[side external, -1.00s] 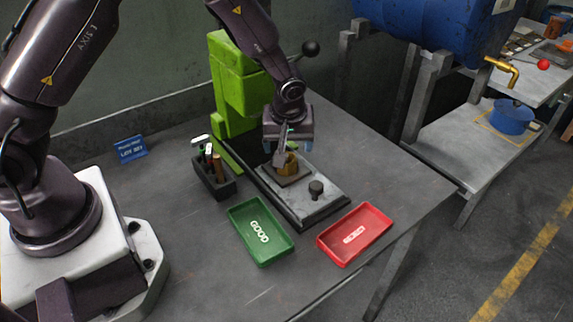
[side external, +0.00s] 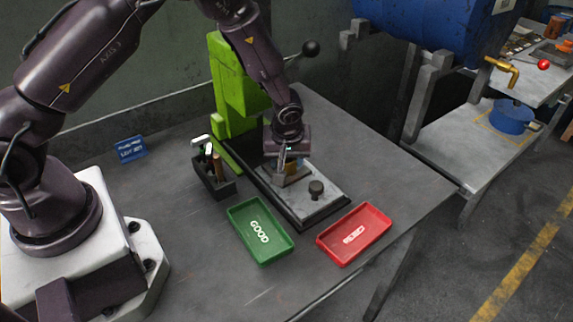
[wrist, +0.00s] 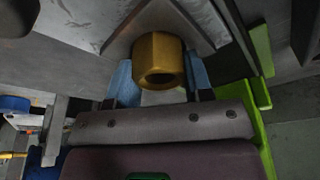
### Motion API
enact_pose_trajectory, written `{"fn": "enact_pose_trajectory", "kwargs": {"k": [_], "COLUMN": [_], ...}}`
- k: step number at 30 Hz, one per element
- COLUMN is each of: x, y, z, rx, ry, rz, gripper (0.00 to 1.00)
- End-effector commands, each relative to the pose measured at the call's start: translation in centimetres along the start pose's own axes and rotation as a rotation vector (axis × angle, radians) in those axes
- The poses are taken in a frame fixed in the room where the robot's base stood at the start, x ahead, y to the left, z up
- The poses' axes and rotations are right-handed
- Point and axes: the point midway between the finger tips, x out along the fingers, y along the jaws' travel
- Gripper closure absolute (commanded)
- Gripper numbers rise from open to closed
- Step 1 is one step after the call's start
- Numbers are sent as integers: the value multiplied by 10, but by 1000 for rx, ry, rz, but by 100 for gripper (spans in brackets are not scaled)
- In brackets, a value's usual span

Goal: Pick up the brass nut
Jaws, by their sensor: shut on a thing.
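The brass nut (wrist: 158,58) shows large in the wrist view, between the two blue-padded fingers of my gripper (wrist: 160,85). My gripper is shut on it. In the side view my gripper (side external: 287,165) is low over the grey plate (side external: 320,205) of the green press (side external: 240,90), and only a small bit of the brass nut (side external: 293,167) shows behind the fingers. The nut is at the small raised block on the plate. I cannot tell whether it touches the block.
A dark knob (side external: 316,188) stands on the plate near my gripper. A tool holder (side external: 213,180) with several tools is on the left. A green GOOD tray (side external: 282,246) and a red tray (side external: 375,222) lie in front. The right of the table is clear.

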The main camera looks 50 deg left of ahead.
Motion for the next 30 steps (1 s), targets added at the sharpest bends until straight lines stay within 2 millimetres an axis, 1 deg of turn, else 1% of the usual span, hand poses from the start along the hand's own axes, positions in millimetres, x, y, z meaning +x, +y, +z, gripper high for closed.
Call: {"fn": "enact_pose_trajectory", "kwargs": {"k": [8,11,14,17,18,20,24,26,27,30], "x": [-1,-5,-12,-27,-35,-47,-82,-96,-104,-117], "y": [1,1,1,2,1,-8,-30,-38,-46,-67], "z": [-1,-2,-4,-8,-10,-6,1,4,8,21], "rx": [0,0,-1,-2,-2,-1,0,0,1,3], "ry": [1,2,3,3,3,2,2,2,1,0], "rz": [2,3,3,5,7,4,6,7,6,4], "gripper": [93,93,93,93,93,93,93,93,93,93]}}
